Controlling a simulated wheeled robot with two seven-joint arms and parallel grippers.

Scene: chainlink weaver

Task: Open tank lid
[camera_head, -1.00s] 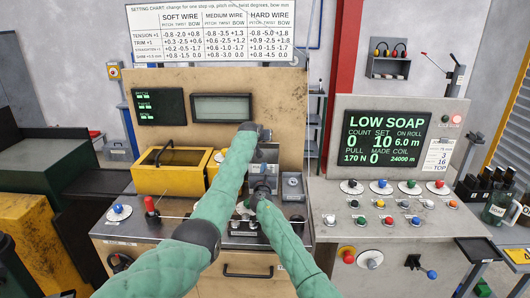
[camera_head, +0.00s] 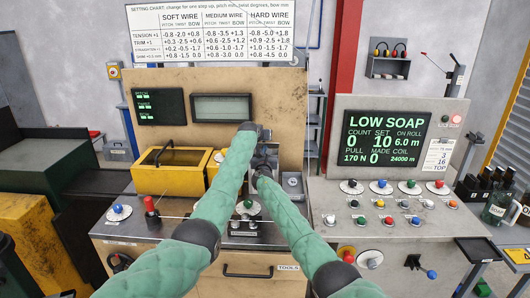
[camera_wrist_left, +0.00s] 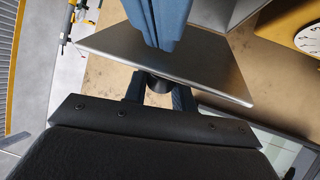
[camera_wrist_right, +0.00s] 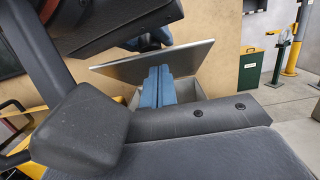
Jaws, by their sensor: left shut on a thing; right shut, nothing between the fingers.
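The tank lid is a flat grey plate (camera_wrist_left: 215,75), tilted up off the grey tank (camera_wrist_right: 188,90) in the right wrist view. In the left wrist view, my left gripper (camera_wrist_left: 158,92) is shut on the lid's dark round knob (camera_wrist_left: 158,80). In the head view my left gripper (camera_head: 258,132) is partly hidden behind its own arm. My right gripper (camera_head: 262,172) is shut and empty at the tank. Its blue fingers (camera_wrist_right: 158,82) reach up to the lid in the right wrist view. I cannot tell whether they touch it.
A yellow box (camera_head: 172,172) with a black handle stands left of the tank. A small dial (camera_head: 292,182) is right of it. A console (camera_head: 395,115) with a "LOW SOAP" screen stands at the right. A green soap jug (camera_head: 497,208) is at the far right.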

